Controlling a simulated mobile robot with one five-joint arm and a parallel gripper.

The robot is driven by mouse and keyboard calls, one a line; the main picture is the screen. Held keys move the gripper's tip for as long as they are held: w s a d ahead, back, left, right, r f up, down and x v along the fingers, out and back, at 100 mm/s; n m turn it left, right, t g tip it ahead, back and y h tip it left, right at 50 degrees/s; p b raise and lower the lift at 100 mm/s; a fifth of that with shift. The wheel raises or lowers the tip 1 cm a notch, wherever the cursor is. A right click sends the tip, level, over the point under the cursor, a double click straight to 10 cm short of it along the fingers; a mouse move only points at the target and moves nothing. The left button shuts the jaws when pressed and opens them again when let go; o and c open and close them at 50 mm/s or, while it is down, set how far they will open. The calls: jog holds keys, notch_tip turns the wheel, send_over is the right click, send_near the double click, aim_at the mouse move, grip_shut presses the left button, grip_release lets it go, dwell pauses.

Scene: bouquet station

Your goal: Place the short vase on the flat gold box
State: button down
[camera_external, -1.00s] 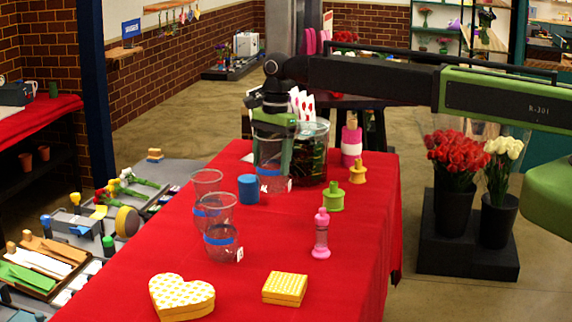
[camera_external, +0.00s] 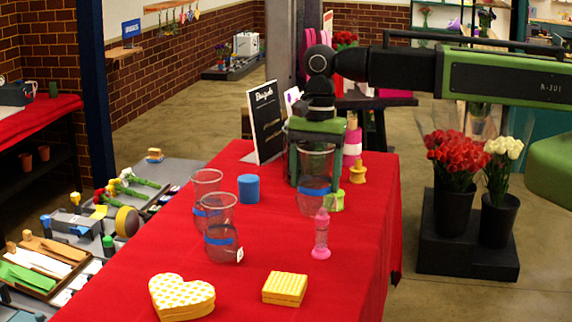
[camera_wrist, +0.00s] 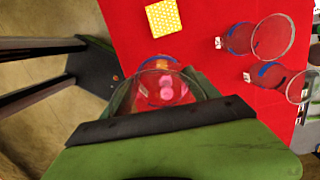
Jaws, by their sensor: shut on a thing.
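My gripper (camera_external: 315,165) is shut on a clear vase (camera_external: 312,203) with a blue band, mouth up and upright. In the wrist view this vase (camera_wrist: 153,97) sits between the fingers, with pink seen through it. It appears raised above the red table. The flat gold box (camera_external: 285,287), square with a pale dotted lid, lies at the table's near end, below and left of my gripper; it also shows at the top of the wrist view (camera_wrist: 163,18). Nothing is on its lid. I cannot tell by height which vase is the short one.
Two more clear blue-banded vases (camera_external: 207,183) (camera_external: 222,242) stand left. A heart-shaped gold box (camera_external: 181,297) lies left of the square one. A pink spool-like piece (camera_external: 321,240) stands just below the held vase. A blue cylinder (camera_external: 248,188) and black sign (camera_external: 265,122) stand farther back.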

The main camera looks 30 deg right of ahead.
jog(key=shift+s+r, duration=0.1)
jog(key=shift+s, duration=0.35)
jog(key=s+a+f+b, duration=0.1)
jog(key=a+f+b, duration=0.2)
jog(key=s+a+f+b, duration=0.2)
jog(key=a+f+b, duration=0.2)
jog(key=s+a+f+b, duration=0.1)
jog(key=a+f+b, duration=0.2)
jog(key=f+b, duration=0.1)
jog(key=shift+s+a+f, duration=0.25)
jog(key=shift+s+a, duration=0.1)
jog(key=shift+r, duration=0.25)
jog(key=shift+f, duration=0.25)
jog(key=shift+c, duration=1)
grip_release()
jog(key=shift+r, duration=0.1)
